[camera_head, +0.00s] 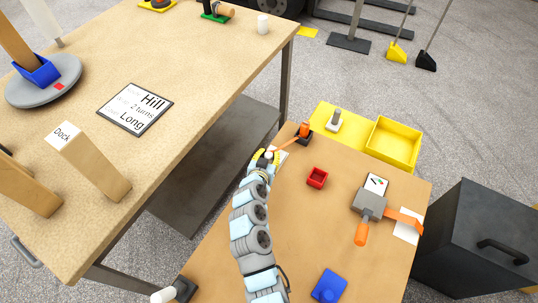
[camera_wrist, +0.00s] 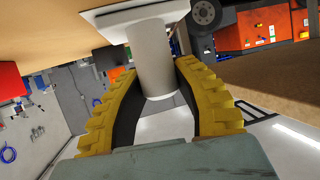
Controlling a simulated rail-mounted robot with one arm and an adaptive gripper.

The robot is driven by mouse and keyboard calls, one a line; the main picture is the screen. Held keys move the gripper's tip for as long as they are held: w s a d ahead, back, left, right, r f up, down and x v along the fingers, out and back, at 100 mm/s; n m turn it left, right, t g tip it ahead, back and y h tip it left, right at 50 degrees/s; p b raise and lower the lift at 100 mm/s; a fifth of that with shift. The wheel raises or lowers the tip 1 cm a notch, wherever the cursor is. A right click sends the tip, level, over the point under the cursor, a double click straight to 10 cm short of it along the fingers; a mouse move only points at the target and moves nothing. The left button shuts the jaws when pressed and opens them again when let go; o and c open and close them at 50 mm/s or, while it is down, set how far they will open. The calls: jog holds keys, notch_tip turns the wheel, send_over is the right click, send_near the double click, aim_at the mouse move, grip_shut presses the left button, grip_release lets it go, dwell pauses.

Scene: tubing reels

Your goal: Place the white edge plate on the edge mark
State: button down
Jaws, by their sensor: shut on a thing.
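In the wrist view a white plate (camera_wrist: 118,17) with a thick round white post (camera_wrist: 152,58) fills the top middle. My gripper (camera_wrist: 157,74) has its yellow, black-padded fingers shut on the post from both sides. In the head view my gripper (camera_head: 266,157) is at the far-left edge of the front table, and a bit of the white plate (camera_head: 282,156) shows beside it. The plate is close to the tabletop; I cannot tell whether it touches. I cannot make out the edge mark; my gripper and the plate may hide it.
An orange-handled tool (camera_head: 303,130) stands close right of my gripper. A red open box (camera_head: 317,178), a grey clamp-like device (camera_head: 368,204) and a blue block (camera_head: 329,287) are on the front table (camera_head: 300,235). A yellow tray (camera_head: 394,143) is behind. A larger table (camera_head: 190,60) is left, across a gap.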

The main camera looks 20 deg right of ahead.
jog(key=c, duration=0.8)
grip_release()
jog(key=shift+f, duration=0.1)
jog(key=shift+c, duration=0.2)
jog(key=shift+s+a+r, duration=0.25)
jog(key=shift+r, duration=0.1)
jog(key=p+v, duration=0.2)
jog(key=v, duration=0.9)
jog(key=shift+s+p, duration=0.2)
jog(key=shift+p, duration=0.1)
jog(key=shift+w+a, duration=0.1)
jog(key=shift+w, duration=0.05)
